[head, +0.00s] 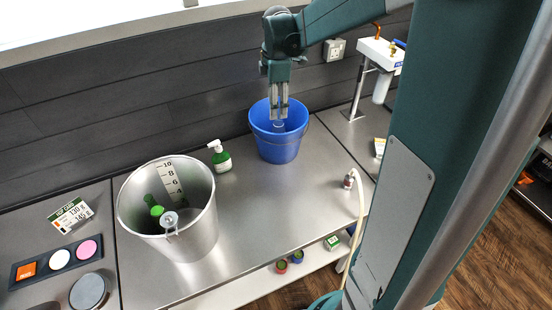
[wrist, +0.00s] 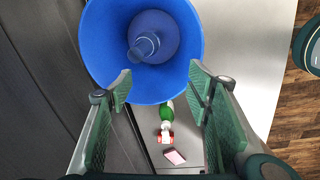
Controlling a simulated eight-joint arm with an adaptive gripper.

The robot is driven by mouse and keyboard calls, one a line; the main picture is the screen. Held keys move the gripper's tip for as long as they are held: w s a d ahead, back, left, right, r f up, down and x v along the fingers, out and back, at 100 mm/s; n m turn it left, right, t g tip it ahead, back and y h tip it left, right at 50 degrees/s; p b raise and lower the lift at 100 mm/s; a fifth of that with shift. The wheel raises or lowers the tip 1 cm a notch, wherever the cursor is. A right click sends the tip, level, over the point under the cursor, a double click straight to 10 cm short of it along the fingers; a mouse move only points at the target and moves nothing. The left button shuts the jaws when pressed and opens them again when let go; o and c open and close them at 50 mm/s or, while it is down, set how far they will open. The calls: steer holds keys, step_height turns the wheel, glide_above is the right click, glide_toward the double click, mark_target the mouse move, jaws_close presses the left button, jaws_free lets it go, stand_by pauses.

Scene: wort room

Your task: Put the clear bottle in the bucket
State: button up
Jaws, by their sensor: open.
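The blue bucket (head: 266,148) stands upright on the steel counter near the back wall. It fills the top of the wrist view (wrist: 98,45). A clear, greyish bottle (wrist: 147,44) is inside the bucket, leaning against or lying toward its wall; a small part of it shows between the fingers in the head view (head: 278,127). My gripper (head: 279,116) points down over the bucket's mouth, its fingers apart. In the wrist view my gripper (wrist: 160,87) has nothing between its pads, and the bottle is apart from them.
A steel pot (head: 190,240) with a measuring scale stands at left, holding green-capped and grey-topped items. A green pump bottle (head: 221,160) stands between pot and bucket. The front middle counter is clear.

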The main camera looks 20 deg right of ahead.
steer(key=s+a+r+m+t, duration=0.2)
steer(key=s+a+r+m, duration=0.2)
steer(key=s, duration=0.4)
steer(key=s+a+r+m+t, duration=0.1)
steer(key=s+a+r+m, duration=0.3)
steer(key=s, duration=0.3)
steer(key=s+a+f+m+t, duration=0.1)
steer(key=s+a+m, duration=0.1)
steer(key=s, duration=0.5)
steer(key=s+a+f+m+t, duration=0.1)
steer(key=s+a+m+t, duration=0.1)
steer(key=s+m, duration=0.3)
steer(key=shift+s+a, duration=0.75)
steer(key=shift+s, duration=0.25)
steer(key=shift+f, duration=0.2)
